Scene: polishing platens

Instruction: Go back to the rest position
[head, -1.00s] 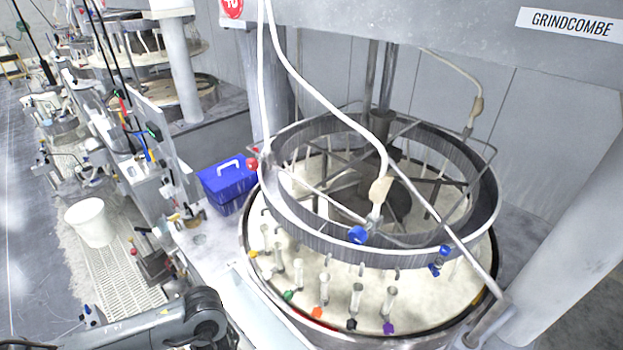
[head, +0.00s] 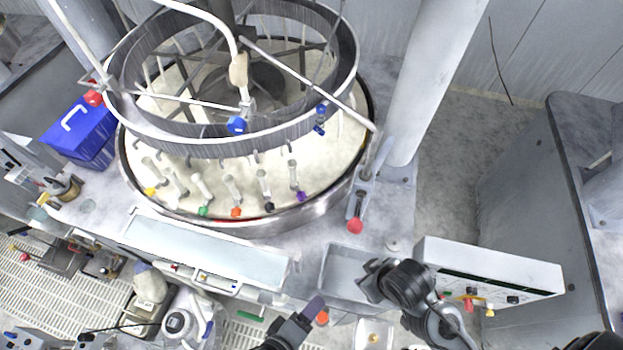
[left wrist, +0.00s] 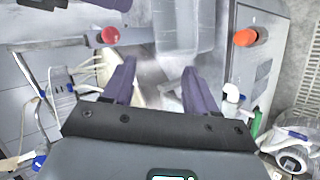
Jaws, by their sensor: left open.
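My left gripper (head: 312,308) is at the bottom middle of the head view, with a purple finger showing beside a bench-edge knob. In the left wrist view my left gripper (left wrist: 158,85) has two purple fingers spread apart with nothing between them. Dark rounded arm links of mine show right of it in the head view. I see no fingers of my right gripper. The polishing machine (head: 250,222) stands behind, with a ring frame and several coloured-knob pegs on its pale platen.
A shallow metal basin (head: 345,265) is set in the bench close to my arm. A red-knobbed lever (head: 355,226) stands behind it. A white control box (head: 490,268) is at the right. A blue case (head: 78,130) sits at the left. An orange knob (head: 321,317) is by my gripper.

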